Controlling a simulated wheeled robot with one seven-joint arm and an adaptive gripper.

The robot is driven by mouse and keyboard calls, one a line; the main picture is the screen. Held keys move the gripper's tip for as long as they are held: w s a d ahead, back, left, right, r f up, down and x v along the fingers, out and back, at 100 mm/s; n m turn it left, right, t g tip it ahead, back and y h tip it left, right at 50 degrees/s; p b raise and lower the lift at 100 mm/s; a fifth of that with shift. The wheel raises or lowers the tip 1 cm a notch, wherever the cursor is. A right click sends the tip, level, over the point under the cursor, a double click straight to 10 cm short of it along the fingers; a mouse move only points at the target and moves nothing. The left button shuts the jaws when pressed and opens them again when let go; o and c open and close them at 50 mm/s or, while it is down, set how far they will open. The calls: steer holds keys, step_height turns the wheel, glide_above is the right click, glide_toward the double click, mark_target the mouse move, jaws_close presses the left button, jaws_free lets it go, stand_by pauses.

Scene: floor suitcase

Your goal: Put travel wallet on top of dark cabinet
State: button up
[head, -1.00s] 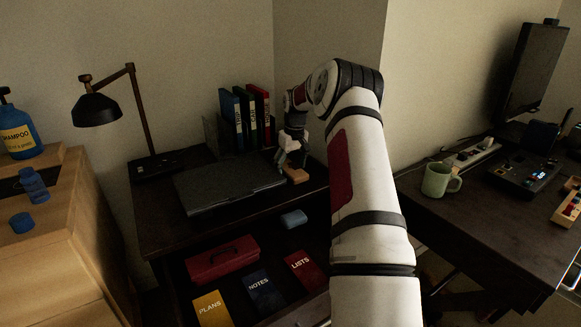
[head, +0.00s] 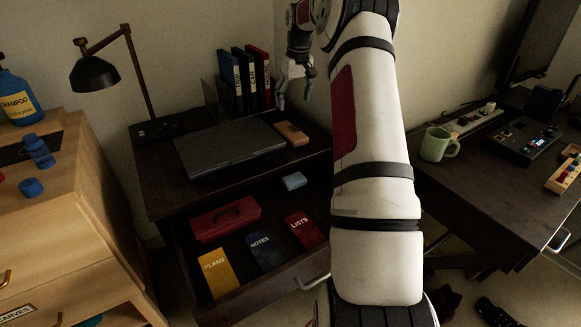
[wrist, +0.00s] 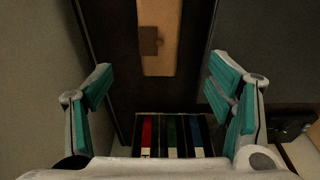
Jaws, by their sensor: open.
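The tan travel wallet (head: 292,133) lies on the top of the dark cabinet (head: 160,190), beside the right edge of the laptop. In the wrist view the wallet (wrist: 155,62) shows as a long tan shape with a brown clasp, ahead of the fingers. My gripper (head: 294,92) is raised above and behind the wallet, apart from it. In the wrist view my gripper (wrist: 162,90) has its two teal-padded fingers wide apart with nothing between them.
A closed laptop (head: 230,147), upright binders (head: 245,80) and a lamp (head: 97,74) stand on the cabinet. Its open drawer holds a red case (head: 226,219), notebooks (head: 260,250) and a blue item (head: 293,181). A green mug (head: 437,145) is on the right table.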

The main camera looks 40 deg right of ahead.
steer(key=s+a+r+n, duration=0.1)
steer(key=s+a+r, duration=0.4)
steer(key=a, duration=0.5)
steer(key=s+a+r, duration=0.4)
steer(key=a+r, duration=0.1)
steer(key=a, duration=0.5)
steer(key=s+a+r+n, duration=0.1)
steer(key=s+a+r, duration=0.4)
steer(key=a, duration=0.5)
steer(key=s+a+f, duration=0.2)
steer(key=s+a, duration=0.2)
steer(key=s, duration=0.5)
steer(key=s+a+f, duration=0.2)
steer(key=s+a, duration=0.2)
steer(key=s, duration=0.5)
steer(key=s+a+f, duration=0.3)
steer(key=s+a, duration=0.1)
steer(key=s, duration=0.5)
steer(key=shift+a+n+g, duration=0.3)
steer(key=shift+a, duration=0.05)
steer(key=shift+f, duration=0.1)
